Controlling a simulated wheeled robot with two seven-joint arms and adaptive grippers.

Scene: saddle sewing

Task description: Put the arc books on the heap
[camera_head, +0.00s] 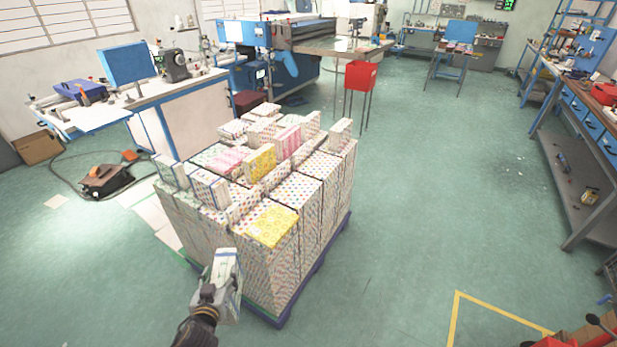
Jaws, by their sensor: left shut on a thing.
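The heap (300,190) is a large block of stacked books with dotted white covers, standing on a blue pallet (318,268). A yellow patterned book (272,226) lies flat on its near top corner. Another yellow book (262,162) and pink ones (288,141) stand or lean farther back on top. My left gripper (222,290) is at the heap's near left side, shut on a pale book (227,262) held upright, its top edge a little below the heap's top. Whether this book touches the heap I cannot tell. My right gripper is out of view.
A workbench with a blue monitor (125,63) stands at the left. A red bin on a stand (361,76) is behind the heap. A blue shelf bench (580,125) lines the right. The green floor right of the heap is clear.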

